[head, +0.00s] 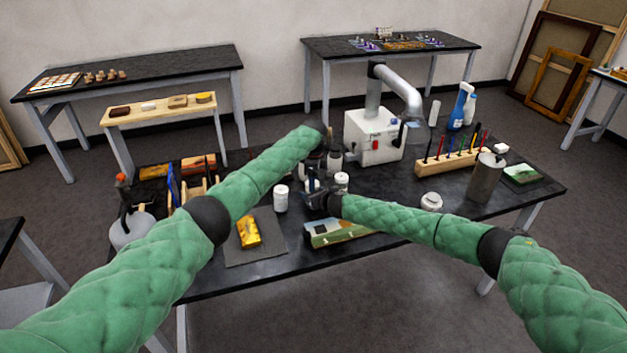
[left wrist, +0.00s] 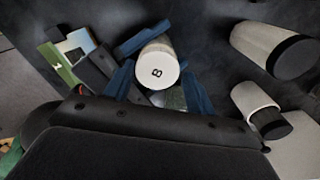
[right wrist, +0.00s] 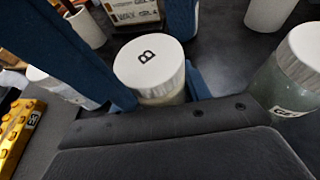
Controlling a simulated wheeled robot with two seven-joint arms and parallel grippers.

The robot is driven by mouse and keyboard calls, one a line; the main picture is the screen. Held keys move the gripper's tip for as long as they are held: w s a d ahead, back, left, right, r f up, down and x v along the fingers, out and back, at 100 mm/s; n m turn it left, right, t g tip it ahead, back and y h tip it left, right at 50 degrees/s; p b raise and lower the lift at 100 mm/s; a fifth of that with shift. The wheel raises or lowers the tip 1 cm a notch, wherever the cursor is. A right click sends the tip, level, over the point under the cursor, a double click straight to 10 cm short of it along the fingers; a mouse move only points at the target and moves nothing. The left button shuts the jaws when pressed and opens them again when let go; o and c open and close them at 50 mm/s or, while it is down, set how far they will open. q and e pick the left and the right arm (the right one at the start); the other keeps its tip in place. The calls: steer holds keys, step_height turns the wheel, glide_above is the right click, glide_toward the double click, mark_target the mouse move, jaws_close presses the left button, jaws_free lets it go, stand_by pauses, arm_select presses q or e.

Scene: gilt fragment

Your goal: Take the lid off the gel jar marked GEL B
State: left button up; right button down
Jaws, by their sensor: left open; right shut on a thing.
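The jar marked B shows its round white lid (left wrist: 157,68) from above in the left wrist view. The same lid shows in the right wrist view (right wrist: 148,62), sitting on the jar's pale body (right wrist: 165,98). My right gripper (head: 316,200) is shut on this jar, with its blue fingers at the jar's sides. My left gripper (head: 311,168) is open above the jar, its blue fingers on either side of the lid in the left wrist view. In the head view the grippers largely hide the jar.
Another white-lidded gel jar (right wrist: 296,72) stands close by at the right in the right wrist view. A white container (head: 281,198) stands left of the grippers. A small painting (head: 338,233) lies in front, and a yellow gilt piece (head: 248,232) lies on a dark mat (head: 268,248).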

steer(key=shift+w+d, duration=0.15)
arm_select(q)
steer(key=shift+r, duration=2.25)
arm_select(e)
steer(key=c, duration=0.6)
jaws_free()
arm_select(q)
steer(key=shift+f, duration=0.1)
